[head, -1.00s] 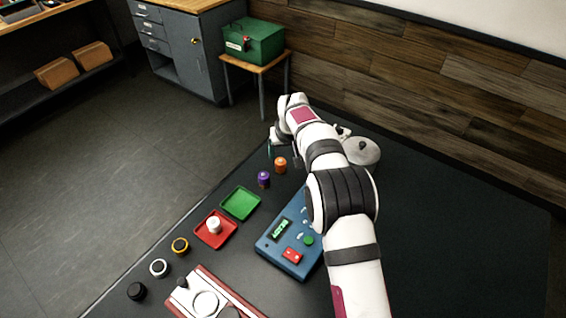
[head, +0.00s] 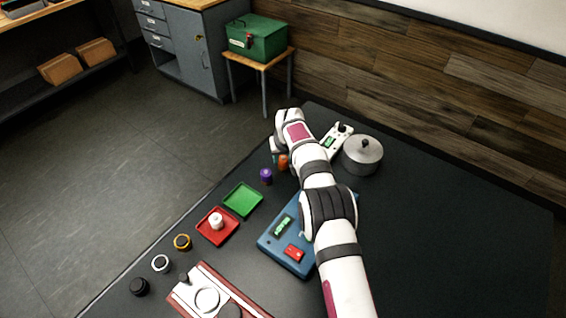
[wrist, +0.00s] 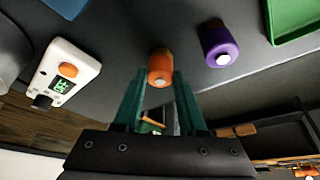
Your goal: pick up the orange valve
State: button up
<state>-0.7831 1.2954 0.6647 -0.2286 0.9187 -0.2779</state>
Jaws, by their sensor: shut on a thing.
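The orange valve (wrist: 160,68) is a small orange cylinder with a pale round spot at its end. In the wrist view it sits between the green fingertips of my gripper (wrist: 160,82), which is shut on it. In the head view the valve (head: 283,162) shows beside the fingers, partly hidden by my gripper (head: 278,157). Whether it touches the table cannot be told.
A purple valve (head: 266,176) stands close by. Green tray (head: 242,200), red tray (head: 217,238) holding a white piece, and blue control box (head: 287,240) lie nearer. A white device (head: 337,141) and metal pot (head: 362,155) are right of the gripper.

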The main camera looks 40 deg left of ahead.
aim_at(285, 160)
grip_shut()
jog(key=shift+r, duration=0.1)
jog(key=shift+r, duration=0.25)
jog(key=r, duration=0.4)
jog(key=shift+w+d, duration=0.1)
jog(key=shift+d, duration=0.2)
jog(key=w+d+r, duration=0.3)
jog(key=d+r, duration=0.3)
jog(key=d, duration=0.4)
jog(key=shift+s+d+f+n+g+y, duration=0.15)
jog(key=shift+s+d+f+n+g, duration=0.2)
jog(key=shift+s+d+f+n, duration=0.55)
jog(key=shift+s+d+f+n+g+y, duration=0.3)
jog(key=shift+s+d+n, duration=0.45)
jog(key=shift+d+n, duration=0.7)
jog(key=shift+s+d+f+n+g+y, duration=0.1)
jog(key=shift+s+d+f+n+g, duration=0.25)
jog(key=shift+s+d+f+n, duration=0.85)
jog(key=shift+w+d+r+m, duration=0.2)
jog(key=shift+w+d+m, duration=0.15)
jog(key=shift+m, duration=0.1)
